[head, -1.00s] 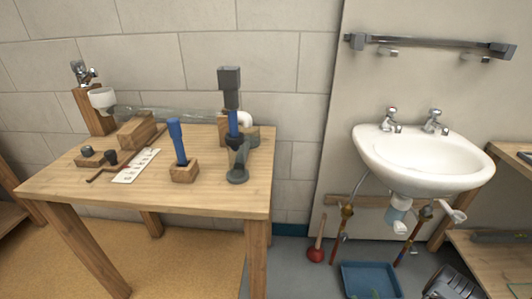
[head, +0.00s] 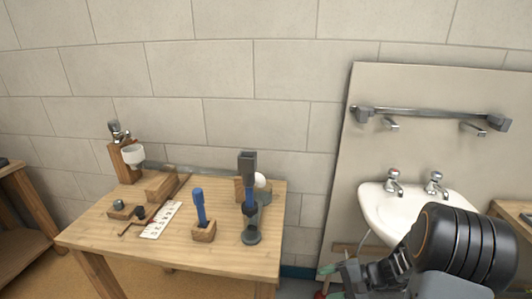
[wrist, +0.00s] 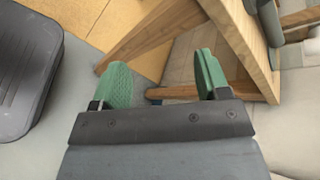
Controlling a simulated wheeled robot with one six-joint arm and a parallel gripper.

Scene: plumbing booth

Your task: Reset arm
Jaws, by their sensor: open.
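My gripper (wrist: 160,82) shows in the wrist view with its two green fingertips spread apart and nothing between them. Beyond the fingers are wooden table legs, a strip of yellow-brown floor and grey floor. In the head view my arm rises at the lower right, in front of the sink, and its dark end (head: 355,278) points left toward the right side of the workbench.
The wooden workbench (head: 120,235) stands at left with a blue-handled tool in a wooden block (head: 204,232), a dark upright tool (head: 250,225), a white marked strip (head: 160,222) and a tap stand (head: 125,160). A grey rail (head: 430,118) is on the board above the sink.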

